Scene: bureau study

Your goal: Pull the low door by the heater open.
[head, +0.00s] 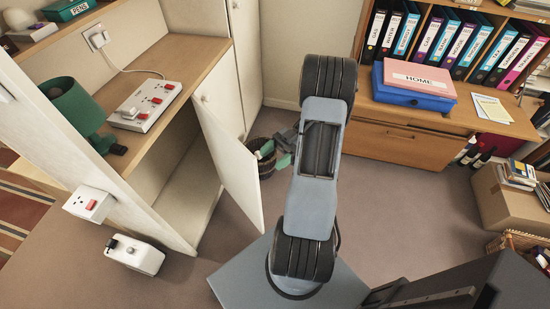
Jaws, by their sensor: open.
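The low door (234,170) is a white panel under the wooden worktop. It stands swung well out from its cabinet, and the pale inside (185,190) shows. My gripper (275,153) is open, with greenish fingertips, just beyond the door's free edge and partly hidden behind my arm. I see nothing between the fingers, and I cannot tell whether they touch the door.
A dark wastebasket (262,150) stands behind my gripper. The worktop (165,105) holds a green lamp (80,110) and a socket strip (143,105). A wooden cabinet (400,143) stands at right, with a cardboard box (505,205) nearby. Carpet (400,210) between is clear.

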